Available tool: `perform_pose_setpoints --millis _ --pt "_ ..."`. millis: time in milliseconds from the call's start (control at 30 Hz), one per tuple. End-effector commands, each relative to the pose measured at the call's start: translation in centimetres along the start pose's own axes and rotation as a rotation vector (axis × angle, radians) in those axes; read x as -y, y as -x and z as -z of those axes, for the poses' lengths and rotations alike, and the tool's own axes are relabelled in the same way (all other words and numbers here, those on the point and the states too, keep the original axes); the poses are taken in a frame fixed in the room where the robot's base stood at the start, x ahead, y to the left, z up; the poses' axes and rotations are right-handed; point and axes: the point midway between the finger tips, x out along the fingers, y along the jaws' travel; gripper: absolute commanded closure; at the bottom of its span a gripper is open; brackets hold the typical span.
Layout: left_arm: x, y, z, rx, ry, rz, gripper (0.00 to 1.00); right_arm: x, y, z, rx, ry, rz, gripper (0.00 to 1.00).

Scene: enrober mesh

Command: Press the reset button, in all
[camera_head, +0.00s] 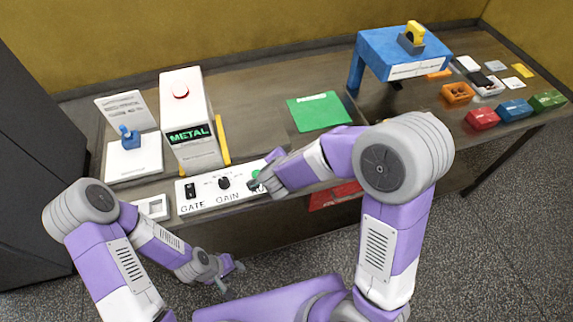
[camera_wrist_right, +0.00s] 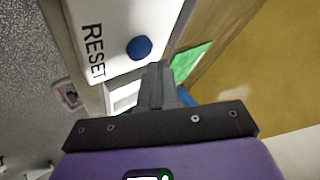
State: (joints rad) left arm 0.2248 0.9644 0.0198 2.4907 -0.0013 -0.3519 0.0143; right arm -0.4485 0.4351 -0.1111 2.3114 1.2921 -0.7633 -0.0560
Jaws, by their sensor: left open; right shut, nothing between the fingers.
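The blue reset button (camera_wrist_right: 139,47) sits on a white panel (camera_wrist_right: 115,20) beside the printed word RESET in the right wrist view. In the head view the white control panel (camera_head: 207,204) shows the labels GATE and GAIN and a green button (camera_head: 256,174); its right end is hidden behind my right arm. My right gripper (camera_head: 256,184) is shut and empty over the panel. In the right wrist view its fingertips (camera_wrist_right: 155,68) appear close to the blue button; I cannot tell whether they touch. My left gripper (camera_head: 231,276) is open and empty, below the table's front edge.
A white box (camera_head: 184,110) with a red button on top and a METAL display stands behind the panel. A green mat (camera_head: 319,112) lies mid-table. A blue stand (camera_head: 380,48) and several coloured bins, including a red one (camera_head: 481,119), are at the right.

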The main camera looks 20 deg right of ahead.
Motion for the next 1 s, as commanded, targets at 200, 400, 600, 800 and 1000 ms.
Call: perform_pose_setpoints --millis 200,400,600,800,1000 --pt "0.00 0.00 0.00 0.000 0.000 0.000 0.57 0.00 0.00 0.00 0.000 0.000 0.000 1.00" --pt "0.00 0.00 0.00 0.000 0.000 0.000 0.57 0.00 0.00 0.00 0.000 0.000 0.000 1.00" --pt "0.08 -0.22 0.01 0.000 0.000 0.000 0.57 -0.26 -0.34 -0.24 0.000 0.001 -0.001 1.00" --pt "0.15 -0.39 0.02 0.000 0.000 0.000 0.57 -0.48 -0.63 -0.44 0.000 0.000 -0.001 1.00" --pt "0.13 -0.35 0.01 0.000 0.000 0.000 0.57 -0.45 -0.60 -0.42 0.000 0.000 0.000 1.00"
